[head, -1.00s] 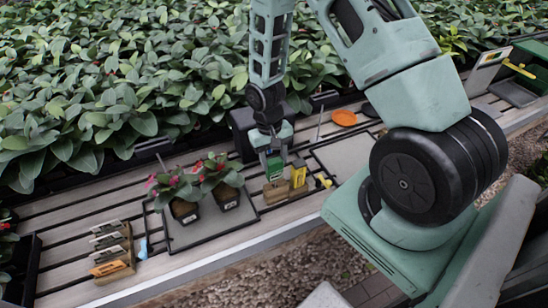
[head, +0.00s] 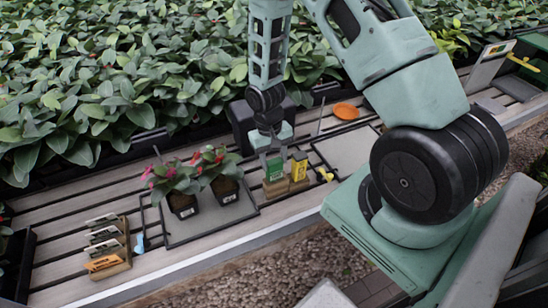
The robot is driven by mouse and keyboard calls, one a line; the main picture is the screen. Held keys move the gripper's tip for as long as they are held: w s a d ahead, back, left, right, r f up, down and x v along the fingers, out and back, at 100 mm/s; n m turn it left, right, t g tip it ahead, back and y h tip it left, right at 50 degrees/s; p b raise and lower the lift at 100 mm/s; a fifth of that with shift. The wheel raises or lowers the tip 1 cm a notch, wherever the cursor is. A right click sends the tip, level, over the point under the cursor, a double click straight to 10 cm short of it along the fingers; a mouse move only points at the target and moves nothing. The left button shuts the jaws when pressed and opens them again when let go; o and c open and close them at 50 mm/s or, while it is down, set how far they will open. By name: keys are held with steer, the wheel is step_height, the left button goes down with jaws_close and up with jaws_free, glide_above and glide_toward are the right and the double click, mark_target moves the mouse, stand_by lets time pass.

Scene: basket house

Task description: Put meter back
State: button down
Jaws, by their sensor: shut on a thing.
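The green meter (head: 275,169) is upright at the left wooden holder block (head: 275,190). Its lower end meets the block, but I cannot tell how deeply it is seated. My gripper (head: 269,151) points down from above and is shut on the green meter's upper part. A similar yellow meter (head: 299,169) stands upright just to the right, in its own wooden block (head: 299,185).
Two potted flowering plants (head: 183,205) stand on a dark-framed tray (head: 205,226) to the left. A rack of small tools (head: 108,262) is at far left. An orange dish (head: 346,111) lies behind right, near an empty grey tray (head: 348,150). Dense foliage (head: 100,80) fills the back.

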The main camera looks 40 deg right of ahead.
stand_by(0.4)
steer(key=c, duration=0.6)
jaws_free()
steer(key=w+r+b, duration=0.1)
steer(key=r, duration=0.4)
steer(key=w+r, duration=0.1)
steer(key=r, duration=0.5)
steer(key=w+r+b, duration=0.1)
steer(key=r, duration=0.5)
steer(key=shift+r+b, duration=0.1)
steer(key=shift+b, duration=0.25)
steer(key=s+a+r+n, duration=0.2)
steer(key=s+a+n, duration=0.15)
steer(key=a, duration=0.45)
steer(key=s+a+r+n, duration=0.2)
steer(key=s+a, duration=0.3)
steer(key=a, duration=0.3)
steer(key=s+a+n, duration=0.1)
steer(key=s+a, duration=0.1)
steer(key=s, duration=0.2)
steer(key=s+a+r+n+t+b, duration=0.1)
steer(key=s+a+n, duration=0.1)
steer(key=s, duration=0.2)
steer(key=s+a+n, duration=0.2)
steer(key=s, duration=0.2)
steer(key=shift+s+a+r+n+t+y, duration=0.2)
steer(key=shift+s+n+t+y, duration=0.1)
steer(key=shift+t, duration=0.1)
